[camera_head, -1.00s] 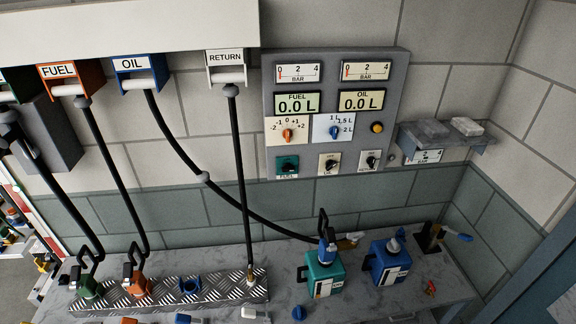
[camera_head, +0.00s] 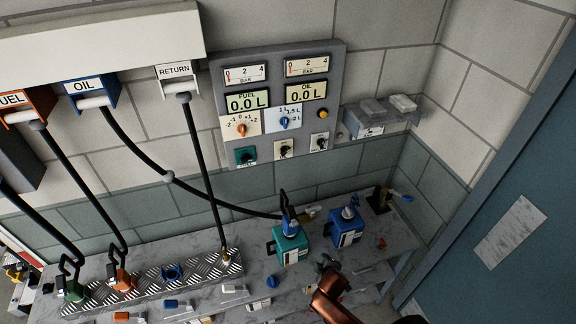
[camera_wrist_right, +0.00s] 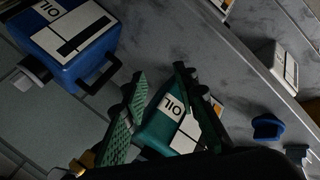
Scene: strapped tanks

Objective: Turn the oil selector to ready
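The grey control panel (camera_head: 277,110) hangs on the wall in the head view. Its bottom row has a green selector (camera_head: 245,156) marked FUEL, a middle selector (camera_head: 284,148) on a pale plate, and a right selector (camera_head: 319,143). The middle one appears to be the oil selector; its small lettering and knob position are unreadable. My right gripper (camera_head: 326,264) is low in front of the bench, well below the panel. In the right wrist view its fingers (camera_wrist_right: 160,72) are apart, with nothing held. A teal OIL tank (camera_wrist_right: 168,134) shows beyond them. My left gripper is not in view.
The teal tank (camera_head: 291,246), with a nozzle in its top, and a blue tank (camera_head: 345,234) stand on the bench below the panel. Hoses hang left, one crossing to the teal tank. Wall directly below the panel is clear.

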